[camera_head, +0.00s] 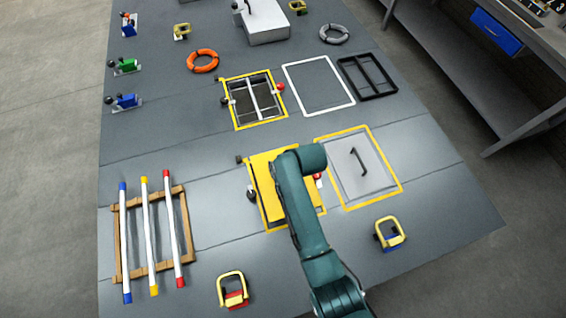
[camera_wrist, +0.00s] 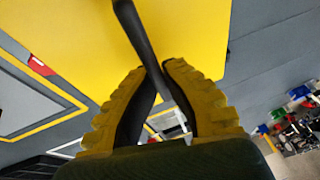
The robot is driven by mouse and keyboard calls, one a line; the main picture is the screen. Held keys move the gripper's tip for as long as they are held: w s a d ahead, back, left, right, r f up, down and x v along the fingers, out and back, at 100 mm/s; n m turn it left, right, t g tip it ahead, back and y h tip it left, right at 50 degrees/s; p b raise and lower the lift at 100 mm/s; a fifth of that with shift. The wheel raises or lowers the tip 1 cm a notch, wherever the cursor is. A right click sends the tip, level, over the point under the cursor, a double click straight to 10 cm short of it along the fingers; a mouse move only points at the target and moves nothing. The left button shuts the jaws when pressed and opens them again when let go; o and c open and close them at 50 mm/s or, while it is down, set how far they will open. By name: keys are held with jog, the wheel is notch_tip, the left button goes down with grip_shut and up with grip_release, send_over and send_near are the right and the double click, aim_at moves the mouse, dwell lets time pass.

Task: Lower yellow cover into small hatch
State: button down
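The yellow cover (camera_head: 262,176) is over the small yellow-framed hatch (camera_head: 270,228) in the middle of the deck, partly hidden by my arm. In the wrist view the yellow cover (camera_wrist: 70,35) fills the upper part, with its dark bar handle (camera_wrist: 135,28) running between my gripper's fingers. My gripper (camera_wrist: 158,66) is closed in around this handle, a fingertip on each side. In the head view my gripper is hidden behind my arm. I cannot tell whether the cover lies flush in the hatch or sits slightly above it.
A grey lid with a black handle (camera_head: 358,160) lies in a yellow frame to the right. An open hatch with a grid (camera_head: 254,98) lies behind. A wooden rack with striped rods (camera_head: 150,235) stands left. Small yellow-handled fixtures (camera_head: 233,290) (camera_head: 390,233) stand in front.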

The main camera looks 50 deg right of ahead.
jog(key=shift+f+b, duration=1.5)
jog(key=shift+f, duration=1.15)
jog(key=shift+f, duration=0.15)
jog(key=shift+w+f+b, duration=0.1)
jog(key=shift+f+b, duration=0.35)
jog(key=shift+f, duration=0.1)
jog(key=c, duration=1.2)
grip_release()
jog(key=shift+c, duration=0.2)
jog(key=shift+o, duration=1)
jog(key=shift+f, duration=0.2)
jog(key=o, duration=1)
jog(key=shift+o, duration=0.2)
